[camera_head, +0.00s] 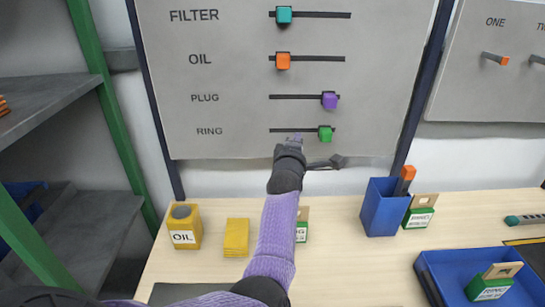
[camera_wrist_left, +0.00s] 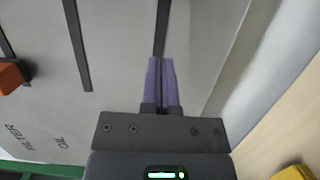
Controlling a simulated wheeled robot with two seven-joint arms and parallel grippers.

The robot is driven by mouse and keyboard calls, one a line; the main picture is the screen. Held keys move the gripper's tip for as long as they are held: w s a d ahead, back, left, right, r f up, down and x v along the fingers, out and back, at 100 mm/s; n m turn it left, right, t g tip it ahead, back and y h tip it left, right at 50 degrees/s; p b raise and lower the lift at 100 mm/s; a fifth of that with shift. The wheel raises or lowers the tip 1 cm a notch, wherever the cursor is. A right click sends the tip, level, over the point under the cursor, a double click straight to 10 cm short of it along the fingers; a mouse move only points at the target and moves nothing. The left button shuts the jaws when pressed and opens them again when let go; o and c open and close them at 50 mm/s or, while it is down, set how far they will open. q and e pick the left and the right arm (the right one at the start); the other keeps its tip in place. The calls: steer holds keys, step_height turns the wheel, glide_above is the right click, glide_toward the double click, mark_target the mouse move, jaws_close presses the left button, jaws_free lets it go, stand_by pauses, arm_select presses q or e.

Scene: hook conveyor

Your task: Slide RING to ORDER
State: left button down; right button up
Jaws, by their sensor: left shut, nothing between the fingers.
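The RING slider is a green block (camera_head: 325,133) near the right end of the lowest dark track (camera_head: 281,130) on the grey board. The word RING (camera_head: 209,131) is to the left of that track. My left gripper (camera_head: 297,137) is shut and empty at the board, just left of the green block, over or near the RING track. I cannot tell whether it touches the board. In the left wrist view its purple fingers (camera_wrist_left: 160,82) are together, in line with a dark track (camera_wrist_left: 161,28). No ORDER mark is readable. My right gripper is not in view.
Above are the purple PLUG (camera_head: 329,100), orange OIL (camera_head: 283,61) and teal FILTER (camera_head: 284,15) sliders. The table (camera_head: 340,250) holds an OIL can (camera_head: 183,227), a yellow block (camera_head: 236,238), a blue bin (camera_head: 378,212) and a blue tray (camera_head: 440,284). Shelves stand left.

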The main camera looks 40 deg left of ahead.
arm_select(q)
steer(key=p+v, duration=0.2)
steer(key=v, duration=0.7)
steer(key=shift+d, duration=0.35)
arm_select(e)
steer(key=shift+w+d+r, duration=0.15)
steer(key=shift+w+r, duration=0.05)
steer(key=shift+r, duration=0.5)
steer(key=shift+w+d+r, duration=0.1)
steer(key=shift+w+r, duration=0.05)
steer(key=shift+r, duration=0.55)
